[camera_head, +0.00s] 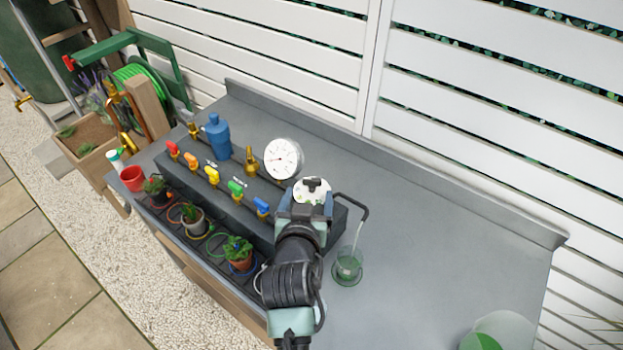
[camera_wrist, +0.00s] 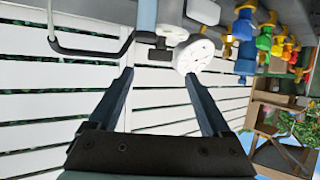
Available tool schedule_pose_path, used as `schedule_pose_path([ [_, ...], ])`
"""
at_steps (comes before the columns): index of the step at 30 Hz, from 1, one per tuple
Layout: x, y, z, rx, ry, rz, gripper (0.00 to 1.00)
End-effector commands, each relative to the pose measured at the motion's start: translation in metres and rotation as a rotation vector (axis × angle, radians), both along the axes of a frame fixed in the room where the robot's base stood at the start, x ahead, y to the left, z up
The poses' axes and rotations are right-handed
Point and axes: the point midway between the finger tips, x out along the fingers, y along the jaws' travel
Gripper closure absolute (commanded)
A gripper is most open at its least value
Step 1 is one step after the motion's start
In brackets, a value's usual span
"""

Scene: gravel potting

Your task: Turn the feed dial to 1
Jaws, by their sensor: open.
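The feed dial (camera_head: 312,190) is a white round plate with a black knob, standing at the right end of the grey manifold block. In the wrist view the black knob (camera_wrist: 158,52) shows beyond the fingertips, roughly between them, with the plate nearly edge-on. My gripper (camera_head: 307,205) is in front of the dial in the head view and hides its lower part. Its two dark fingers also show in the wrist view (camera_wrist: 159,74), spread apart with nothing between them. I cannot read the dial's setting.
A white pressure gauge (camera_head: 283,158) stands close to the dial's left. Several coloured valves (camera_head: 213,176) and potted plants (camera_head: 238,250) lie further left. The right part of the bench (camera_head: 440,240) is mostly clear.

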Motion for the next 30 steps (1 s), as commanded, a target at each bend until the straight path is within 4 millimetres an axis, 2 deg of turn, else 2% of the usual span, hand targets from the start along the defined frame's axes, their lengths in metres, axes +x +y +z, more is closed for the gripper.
schedule_pose_path([
  [6, 0.032, -0.004, -0.012, 0.001, 0.0, -0.001, 0.18],
  [15, 0.058, -0.007, -0.023, -0.001, -0.002, -0.001, 0.18],
  [27, 0.063, -0.007, -0.026, 0.0, -0.001, -0.001, 0.18],
  [28, 0.063, -0.007, -0.026, 0.0, -0.001, -0.001, 0.19],
  [30, 0.062, -0.007, -0.026, 0.0, -0.001, -0.001, 0.32],
])
